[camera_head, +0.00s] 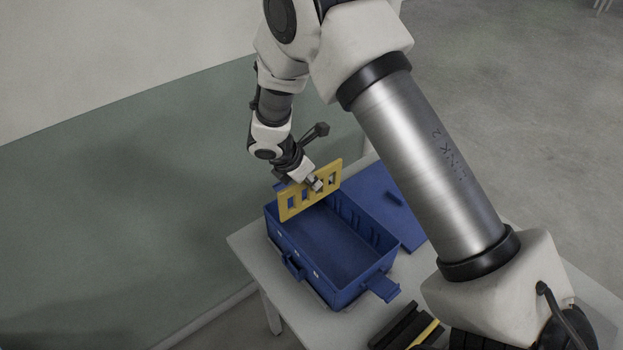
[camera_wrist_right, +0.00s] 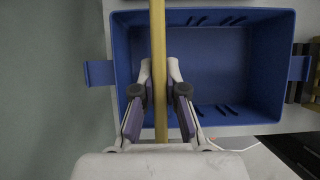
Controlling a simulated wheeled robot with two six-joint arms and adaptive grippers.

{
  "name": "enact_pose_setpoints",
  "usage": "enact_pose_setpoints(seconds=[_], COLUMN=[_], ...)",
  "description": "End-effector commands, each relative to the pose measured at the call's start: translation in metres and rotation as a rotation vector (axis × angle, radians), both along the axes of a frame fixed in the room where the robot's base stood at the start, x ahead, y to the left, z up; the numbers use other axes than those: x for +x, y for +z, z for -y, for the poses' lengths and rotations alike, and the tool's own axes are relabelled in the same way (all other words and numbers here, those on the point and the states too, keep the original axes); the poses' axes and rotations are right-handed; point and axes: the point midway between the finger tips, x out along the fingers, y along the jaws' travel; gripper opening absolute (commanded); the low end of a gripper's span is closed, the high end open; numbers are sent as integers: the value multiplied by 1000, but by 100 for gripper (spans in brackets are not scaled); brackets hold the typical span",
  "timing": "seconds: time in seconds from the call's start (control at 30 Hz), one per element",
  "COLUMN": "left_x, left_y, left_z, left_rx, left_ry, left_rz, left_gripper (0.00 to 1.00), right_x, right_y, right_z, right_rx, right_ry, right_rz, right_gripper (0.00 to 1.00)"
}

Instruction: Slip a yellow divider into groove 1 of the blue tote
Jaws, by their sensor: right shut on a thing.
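The blue tote (camera_head: 352,290) stands open on a white table, and its inside looks empty. Slots show along its long walls; in the right wrist view the tote (camera_wrist_right: 112,50) has short dark slots near two opposite walls. My right gripper (camera_head: 316,184) is shut on a yellow divider (camera_head: 284,206), a flat plate with several square windows. The divider is upright, over the far end of the tote; I cannot tell whether its lower edge is inside. In the right wrist view the divider (camera_wrist_right: 158,30) shows edge-on between the fingers (camera_wrist_right: 160,72). My left gripper is not in view.
A flat blue panel (camera_head: 392,200) lies beside the tote on the right. A black rack with yellow pieces (camera_head: 408,328) stands at the table's near side, partly hidden by my arm. Bare table (camera_head: 248,246) shows left of the tote.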

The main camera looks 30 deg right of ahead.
Motion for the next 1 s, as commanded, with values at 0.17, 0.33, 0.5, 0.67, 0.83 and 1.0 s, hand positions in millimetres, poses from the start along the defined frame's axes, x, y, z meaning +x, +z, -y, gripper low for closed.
enact_pose_setpoints(seconds=[0.17,0.33,0.5,0.67,0.83,1.0], left_x=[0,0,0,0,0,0], left_y=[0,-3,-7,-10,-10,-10], left_z=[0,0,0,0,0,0], left_rx=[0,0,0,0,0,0], left_ry=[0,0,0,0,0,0], left_rz=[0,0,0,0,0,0], left_gripper=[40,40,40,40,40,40], right_x=[0,0,0,0,0,0], right_y=[0,-4,-9,-14,-15,-15], right_z=[0,0,0,0,0,0], right_rx=[0,0,0,0,0,0], right_ry=[0,0,0,-1,0,-1], right_rz=[0,0,0,0,1,0], right_gripper=[0,0,0,0,0,0])
